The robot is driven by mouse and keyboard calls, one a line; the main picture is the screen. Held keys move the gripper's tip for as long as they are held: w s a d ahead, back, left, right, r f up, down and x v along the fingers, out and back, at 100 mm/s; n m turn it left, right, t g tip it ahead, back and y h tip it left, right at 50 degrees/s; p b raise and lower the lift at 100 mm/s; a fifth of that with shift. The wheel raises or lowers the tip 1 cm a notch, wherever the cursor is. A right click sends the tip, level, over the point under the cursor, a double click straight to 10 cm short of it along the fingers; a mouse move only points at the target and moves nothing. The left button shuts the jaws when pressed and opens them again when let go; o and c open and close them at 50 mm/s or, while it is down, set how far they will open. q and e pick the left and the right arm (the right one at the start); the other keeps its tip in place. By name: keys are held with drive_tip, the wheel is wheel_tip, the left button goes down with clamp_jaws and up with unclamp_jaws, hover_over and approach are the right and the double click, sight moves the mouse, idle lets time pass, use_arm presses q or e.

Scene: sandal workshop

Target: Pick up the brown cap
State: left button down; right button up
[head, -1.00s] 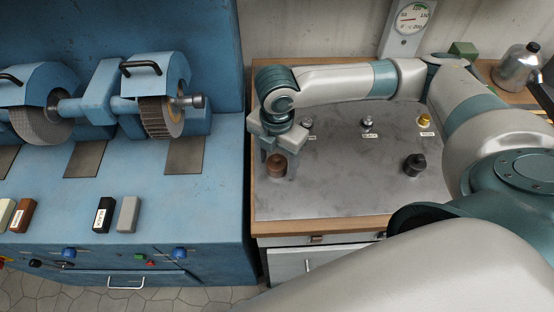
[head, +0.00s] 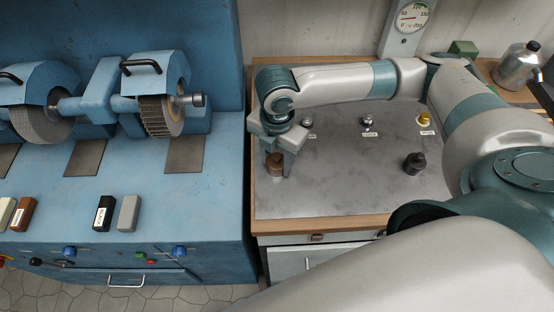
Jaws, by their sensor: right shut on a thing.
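The brown cap (head: 275,165) is at the left side of the metal-topped bench (head: 340,195) in the head view. My right gripper (head: 279,163) points down over it, with its fingers shut on the cap. The fingers cover part of the cap's sides. I cannot tell whether the cap still touches the bench top. My left gripper is not in view.
A black cap-like piece (head: 415,163) stands at the bench's right. Small labelled silver pieces and a yellow one (head: 424,119) stand behind. The blue grinding machine (head: 215,190) borders the bench on the left. The bench's front middle is clear.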

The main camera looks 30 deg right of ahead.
sight(281, 155)
drive_tip(key=shift+r, duration=0.55)
drive_tip(key=r+b, duration=0.1)
drive_tip(key=d+r, duration=0.1)
drive_tip(key=r, duration=0.1)
drive_tip(key=shift+s+r+b, duration=0.15)
drive_tip(key=shift+b, duration=0.2)
drive_tip(key=s+d+r+b, duration=0.2)
drive_tip(key=s+d+r, duration=0.3)
drive_tip(key=d, duration=0.4)
drive_tip(key=shift+d+r, duration=0.15)
drive_tip(key=shift+r, duration=0.65)
